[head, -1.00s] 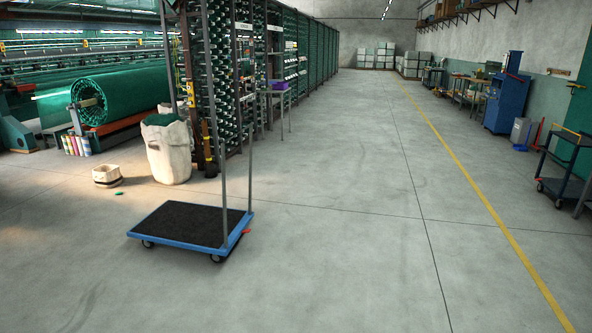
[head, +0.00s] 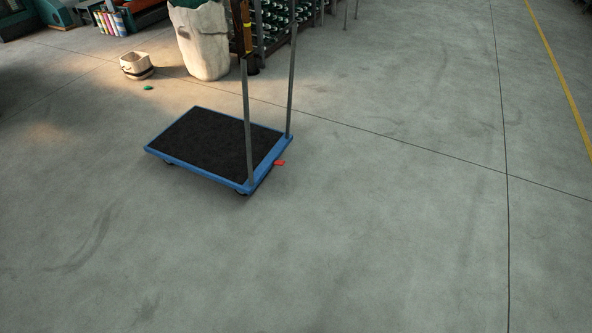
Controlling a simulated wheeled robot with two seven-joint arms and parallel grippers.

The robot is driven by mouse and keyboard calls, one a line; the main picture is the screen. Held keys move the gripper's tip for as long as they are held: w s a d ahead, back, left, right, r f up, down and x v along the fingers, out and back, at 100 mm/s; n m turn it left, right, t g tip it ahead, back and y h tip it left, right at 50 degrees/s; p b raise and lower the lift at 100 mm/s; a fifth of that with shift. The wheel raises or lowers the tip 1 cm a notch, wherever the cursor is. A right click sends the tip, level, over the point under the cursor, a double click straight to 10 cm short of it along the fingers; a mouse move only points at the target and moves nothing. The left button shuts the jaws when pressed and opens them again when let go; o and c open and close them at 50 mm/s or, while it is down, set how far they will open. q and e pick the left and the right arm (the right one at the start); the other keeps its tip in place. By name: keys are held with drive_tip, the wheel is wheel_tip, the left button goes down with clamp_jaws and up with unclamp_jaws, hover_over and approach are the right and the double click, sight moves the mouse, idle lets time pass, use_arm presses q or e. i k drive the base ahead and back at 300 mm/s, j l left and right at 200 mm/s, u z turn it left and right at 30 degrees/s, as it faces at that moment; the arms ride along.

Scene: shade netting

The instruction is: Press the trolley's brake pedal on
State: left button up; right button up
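The trolley (head: 205,140) stands on the concrete floor left of centre in the head view. It has a blue frame, a black deck and two upright grey handle posts at its right end. A small red pedal (head: 280,163) sticks out low from the right end, just outside the posts. I cannot tell from here whether the pedal is up or down. The deck is empty. Neither of my grippers is in view.
A white sack (head: 203,45) and a small white bin (head: 136,66) stand behind the trolley. A small green item (head: 148,88) lies on the floor near the bin. The floor in front and to the right is clear, with a yellow line (head: 557,75) at far right.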

sight(236, 153)
drive_tip(key=i+u, duration=0.1)
drive_tip(key=i, duration=0.25)
drive_tip(key=i+j, duration=0.25)
drive_tip(key=i, duration=0.25)
drive_tip(key=i+j+z, duration=0.15)
drive_tip(key=i+j, duration=0.15)
drive_tip(key=i, duration=0.25)
drive_tip(key=i+j, duration=0.3)
drive_tip(key=i, duration=0.2)
drive_tip(key=i+j+z, duration=0.15)
drive_tip(key=i+j, duration=0.2)
drive_tip(key=i, duration=0.15)
